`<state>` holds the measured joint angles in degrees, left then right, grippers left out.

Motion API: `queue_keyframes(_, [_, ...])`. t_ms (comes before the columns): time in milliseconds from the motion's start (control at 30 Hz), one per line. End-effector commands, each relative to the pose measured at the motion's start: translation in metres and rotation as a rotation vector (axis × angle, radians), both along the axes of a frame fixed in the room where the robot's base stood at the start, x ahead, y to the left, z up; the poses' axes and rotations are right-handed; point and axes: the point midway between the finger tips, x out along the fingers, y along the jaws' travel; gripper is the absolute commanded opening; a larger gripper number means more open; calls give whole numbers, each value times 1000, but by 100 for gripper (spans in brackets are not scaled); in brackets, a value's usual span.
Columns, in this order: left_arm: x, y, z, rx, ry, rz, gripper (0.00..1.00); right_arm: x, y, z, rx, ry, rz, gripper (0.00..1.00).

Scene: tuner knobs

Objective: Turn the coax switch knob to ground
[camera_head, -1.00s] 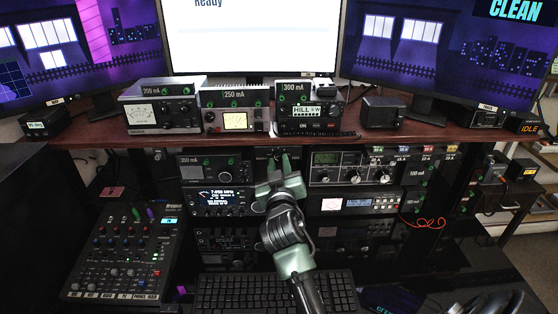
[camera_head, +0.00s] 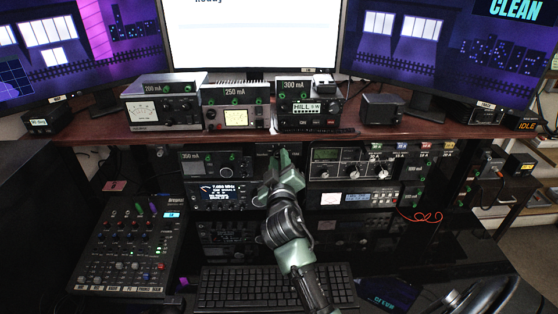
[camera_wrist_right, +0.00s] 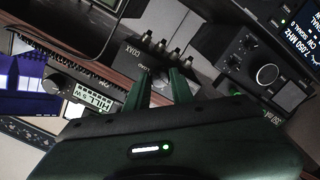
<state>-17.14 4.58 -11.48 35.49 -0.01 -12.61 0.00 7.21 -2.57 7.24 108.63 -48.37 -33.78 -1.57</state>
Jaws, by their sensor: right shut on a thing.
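The coax switch (camera_wrist_right: 150,48), a dark box lettered COAX with several connectors on its far side, shows in the right wrist view. In the head view it sits in the dark gap (camera_head: 262,152) under the desk shelf, mostly hidden behind my gripper. My right gripper (camera_head: 284,158) reaches up to its front. In the right wrist view the two green fingers of the gripper (camera_wrist_right: 160,88) stand on either side of the small dark knob (camera_wrist_right: 158,77) and are shut on it. The knob's pointer and the position marks cannot be read. My left gripper is out of view.
Radios stand close on both sides: a transceiver (camera_head: 222,195) at left and a tuner (camera_head: 340,163) at right. The wooden shelf edge (camera_head: 230,137) runs just above. A keyboard (camera_head: 235,285) and a mixer (camera_head: 128,245) lie below.

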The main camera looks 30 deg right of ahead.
Motion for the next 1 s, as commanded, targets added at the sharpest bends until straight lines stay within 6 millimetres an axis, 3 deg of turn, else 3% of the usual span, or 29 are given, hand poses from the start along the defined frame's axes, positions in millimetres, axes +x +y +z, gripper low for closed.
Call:
queue_keyframes(167, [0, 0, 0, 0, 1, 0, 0, 0, -2, 2, -3, -2, -4, 0])
queue_keyframes(200, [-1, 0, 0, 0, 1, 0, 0, 0, -2, 2, -3, -2, -4, 34])
queue_keyframes(267, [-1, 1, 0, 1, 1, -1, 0, 0, -2, 2, -3, -2, -4, 45])
queue_keyframes(633, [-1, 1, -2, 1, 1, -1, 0, -5, 2, -1, 1, -1, -1, 45])
queue_keyframes(1000, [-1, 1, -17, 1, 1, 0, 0, -54, 31, -3, 2, 0, -2, 45])
